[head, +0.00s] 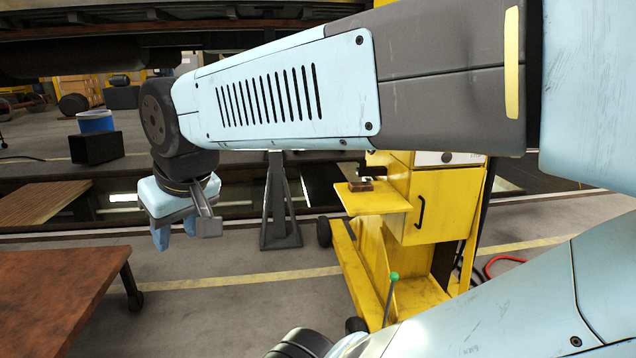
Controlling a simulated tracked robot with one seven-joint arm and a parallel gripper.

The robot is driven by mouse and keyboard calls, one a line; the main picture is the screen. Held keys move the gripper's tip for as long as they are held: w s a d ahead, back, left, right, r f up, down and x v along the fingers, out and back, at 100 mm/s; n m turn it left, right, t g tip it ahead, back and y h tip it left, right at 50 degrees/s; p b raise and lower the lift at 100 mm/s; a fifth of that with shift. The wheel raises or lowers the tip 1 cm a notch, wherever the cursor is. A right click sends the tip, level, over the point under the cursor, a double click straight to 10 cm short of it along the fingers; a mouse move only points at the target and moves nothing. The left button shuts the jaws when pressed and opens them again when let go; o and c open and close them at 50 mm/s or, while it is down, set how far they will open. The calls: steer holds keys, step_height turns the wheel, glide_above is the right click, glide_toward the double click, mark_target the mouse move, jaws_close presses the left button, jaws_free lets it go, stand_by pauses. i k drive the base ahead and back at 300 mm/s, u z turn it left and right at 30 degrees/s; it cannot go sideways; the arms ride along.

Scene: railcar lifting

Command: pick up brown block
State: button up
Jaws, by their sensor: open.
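A small brown block (361,186) lies on the yellow side shelf (378,201) of a yellow cart, near the middle of the head view. A dark object sits just behind and above it, and I cannot tell whether they touch. My gripper (175,236) hangs from the end of my arm at left, with its light blue fingers pointing down. It is open and shows nothing between its fingers. It is apart from the block, well to the left of it.
The yellow cart (437,207) has a drawer front and a green-knobbed lever (393,277). A dark stand (280,205) is between gripper and cart. A brown-topped table (60,290) fills the lower left.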

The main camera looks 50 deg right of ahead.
mark_target(367, 186)
steer(key=z, duration=0.4)
steer(key=i, duration=1.1)
steer(key=z, duration=0.8)
steer(key=i, duration=0.35)
steer(key=z, duration=0.3)
steer(key=k, duration=0.85)
steer(key=z, duration=0.2)
steer(key=i, duration=0.9)
steer(key=u, duration=0.1)
